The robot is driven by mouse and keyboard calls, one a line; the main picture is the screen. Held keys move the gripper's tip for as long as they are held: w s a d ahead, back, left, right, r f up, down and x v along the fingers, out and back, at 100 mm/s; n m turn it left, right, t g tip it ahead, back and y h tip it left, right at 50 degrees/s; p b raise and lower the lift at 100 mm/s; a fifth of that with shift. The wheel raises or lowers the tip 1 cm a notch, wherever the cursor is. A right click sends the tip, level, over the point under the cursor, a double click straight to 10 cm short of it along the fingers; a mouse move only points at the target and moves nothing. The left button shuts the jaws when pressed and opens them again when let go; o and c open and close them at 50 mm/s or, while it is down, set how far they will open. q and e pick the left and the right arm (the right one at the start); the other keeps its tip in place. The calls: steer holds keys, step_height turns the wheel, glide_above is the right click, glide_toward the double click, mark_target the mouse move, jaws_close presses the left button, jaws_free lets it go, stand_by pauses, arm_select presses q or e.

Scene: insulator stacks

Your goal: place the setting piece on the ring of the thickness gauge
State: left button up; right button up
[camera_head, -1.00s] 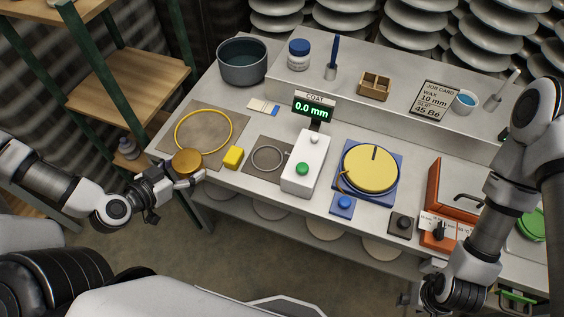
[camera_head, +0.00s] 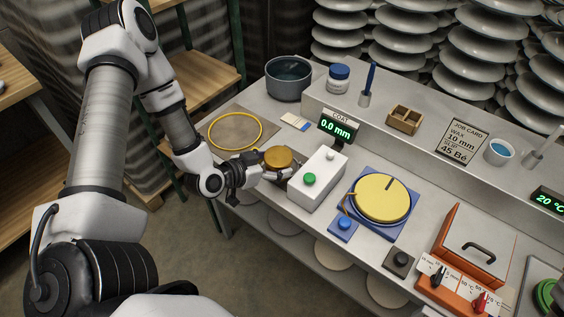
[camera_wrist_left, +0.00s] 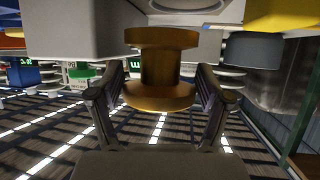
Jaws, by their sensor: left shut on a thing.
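The setting piece is a brass spool with wide flanges (camera_head: 278,157); it also shows upright in the left wrist view (camera_wrist_left: 166,70). My left gripper (camera_head: 273,168) is shut on it, with a finger on either side in the wrist view. The thickness gauge is a white box (camera_head: 327,176) with a green button and a display (camera_head: 339,127) reading 0.0 mm. The piece is just left of the box, over the ring's area. The ring is hidden in the head view by my gripper and the piece, so I cannot tell whether they touch. My right gripper is out of view.
A yellow hoop (camera_head: 235,131) lies on a mat to the left. A yellow disc (camera_head: 381,198) on a blue base and an orange unit (camera_head: 469,244) stand to the right. A pot (camera_head: 289,78) is behind.

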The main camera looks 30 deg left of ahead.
mark_target(280, 152)
arm_select(q)
steer(key=w, duration=0.1)
steer(key=w+a+b, duration=0.1)
steer(key=w, duration=0.2)
steer(key=shift+w+a+f, duration=0.3)
steer(key=shift+w+f, duration=0.05)
steer(key=shift+w+f+b, duration=0.25)
steer(key=shift+b, duration=0.2)
step_height(280, 152, down, 3)
steer(key=b, duration=0.3)
steer(key=shift+f, duration=0.1)
steer(key=o, duration=1.4)
